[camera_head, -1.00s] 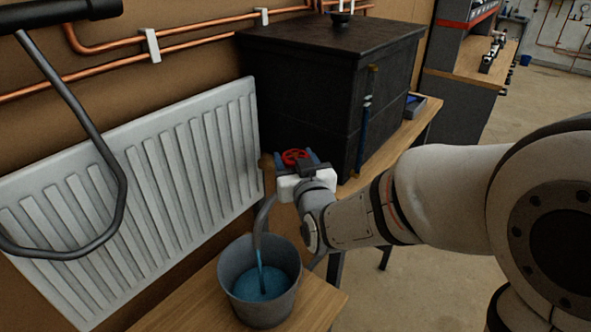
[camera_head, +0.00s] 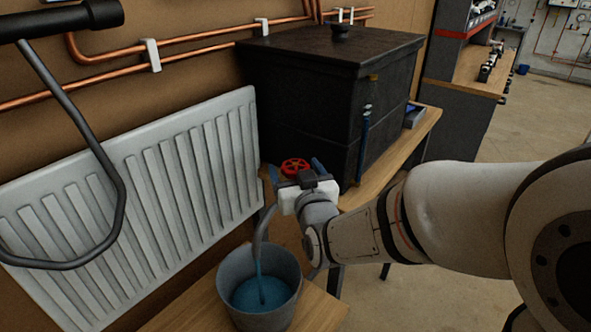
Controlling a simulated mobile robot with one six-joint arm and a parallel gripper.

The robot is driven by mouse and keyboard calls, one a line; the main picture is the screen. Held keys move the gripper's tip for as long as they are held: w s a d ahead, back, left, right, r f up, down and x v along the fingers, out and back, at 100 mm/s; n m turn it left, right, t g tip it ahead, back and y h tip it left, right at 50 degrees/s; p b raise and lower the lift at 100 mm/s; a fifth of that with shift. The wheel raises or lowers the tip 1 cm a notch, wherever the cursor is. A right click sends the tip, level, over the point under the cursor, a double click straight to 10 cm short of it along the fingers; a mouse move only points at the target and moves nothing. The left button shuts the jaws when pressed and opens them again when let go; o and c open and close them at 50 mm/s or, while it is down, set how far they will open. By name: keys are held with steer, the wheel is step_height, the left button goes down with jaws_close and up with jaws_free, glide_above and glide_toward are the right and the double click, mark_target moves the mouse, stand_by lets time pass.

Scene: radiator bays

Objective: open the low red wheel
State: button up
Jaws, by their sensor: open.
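The low red wheel (camera_head: 295,167) shows just beyond my gripper, by the lower right end of the white radiator (camera_head: 130,185). My gripper (camera_head: 296,172) has blue fingers, one on each side of the wheel as seen from here. The jaws are apart. The gripper body hides the wheel's near lower side and its stem, so I cannot tell whether the fingers touch it. Below, a grey hose (camera_head: 264,232) pours blue liquid into a grey bucket (camera_head: 259,308).
The bucket stands on a wooden bench (camera_head: 190,312). A large black tank (camera_head: 310,105) with a blue sight tube (camera_head: 364,135) stands close behind the wheel on a wooden table (camera_head: 392,160). Copper pipes (camera_head: 200,51) run along the wall. A dark bent bar (camera_head: 85,130) crosses the left foreground.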

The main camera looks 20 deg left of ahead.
steer(key=b+v, duration=0.2)
steer(key=v, duration=0.5)
stand_by(0.3)
steer(key=d+f+m+g+h, duration=0.3)
steer(key=d+f+g+h, duration=0.3)
steer(key=d, duration=0.8)
steer(key=s+d+f+m+g+h, duration=0.3)
steer(key=s+d+g, duration=0.3)
steer(key=s+d, duration=0.7)
steer(key=shift+f, duration=0.3)
steer(key=shift+s, duration=0.15)
